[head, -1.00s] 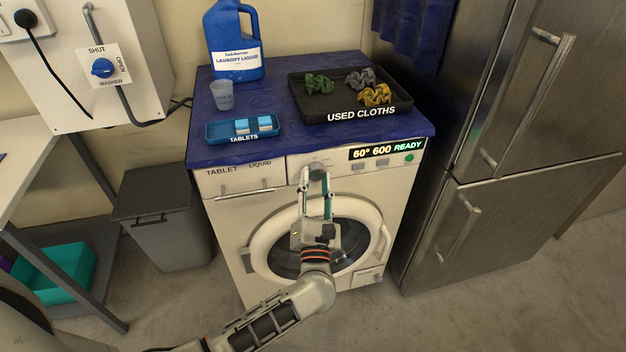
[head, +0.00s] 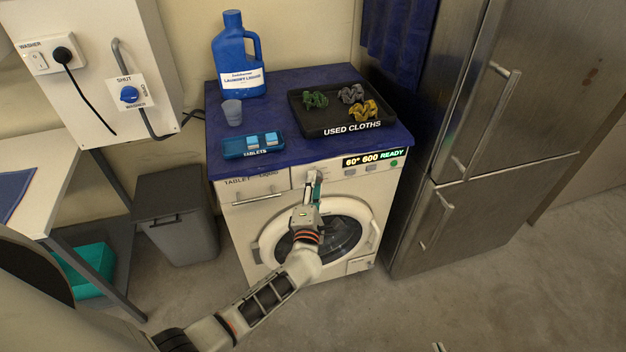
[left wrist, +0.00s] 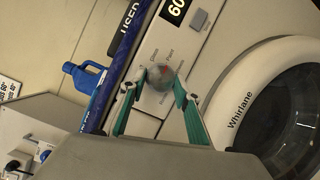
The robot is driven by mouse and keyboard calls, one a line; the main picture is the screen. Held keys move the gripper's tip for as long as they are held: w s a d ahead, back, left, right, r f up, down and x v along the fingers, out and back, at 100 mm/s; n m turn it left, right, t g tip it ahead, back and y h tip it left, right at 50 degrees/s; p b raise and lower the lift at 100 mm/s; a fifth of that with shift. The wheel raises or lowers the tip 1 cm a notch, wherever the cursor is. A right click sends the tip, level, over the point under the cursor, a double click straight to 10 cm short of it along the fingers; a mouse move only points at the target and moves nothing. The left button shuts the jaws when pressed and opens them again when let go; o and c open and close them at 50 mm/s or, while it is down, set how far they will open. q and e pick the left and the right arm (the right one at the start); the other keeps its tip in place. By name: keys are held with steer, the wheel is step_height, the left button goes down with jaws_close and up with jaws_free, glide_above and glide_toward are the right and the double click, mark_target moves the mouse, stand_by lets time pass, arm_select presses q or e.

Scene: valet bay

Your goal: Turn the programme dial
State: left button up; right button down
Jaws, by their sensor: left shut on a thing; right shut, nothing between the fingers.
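The programme dial (left wrist: 160,75), a round grey knob, is on the upper front panel of the white washing machine (head: 262,205). My left gripper (left wrist: 156,82) is shut on the dial, with its teal-lined fingers on either side of it in the left wrist view. In the head view this gripper (head: 314,180) reaches up to the panel and largely hides the dial. The display (head: 373,159) reads 60° 600 READY. Only a tip of my right gripper (head: 438,347) shows at the bottom edge of the head view, away from the machine.
The blue-covered top holds a laundry liquid bottle (head: 238,55), a cup (head: 232,113), a tablets tray (head: 240,151) and a black used cloths tray (head: 345,130). A steel fridge (head: 510,130) stands close on the right, a grey bin (head: 175,215) on the left.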

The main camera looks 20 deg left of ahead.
arm_select(q)
steer(key=shift+r+m+p, duration=0.1)
steer(key=shift+m+p, duration=0.3)
steer(key=shift+p, duration=0.05)
steer(key=o, duration=1.1)
steer(key=shift+s, duration=0.1)
steer(key=v, duration=1.1)
steer(key=shift+s, duration=0.35)
steer(key=shift+d+r, duration=0.15)
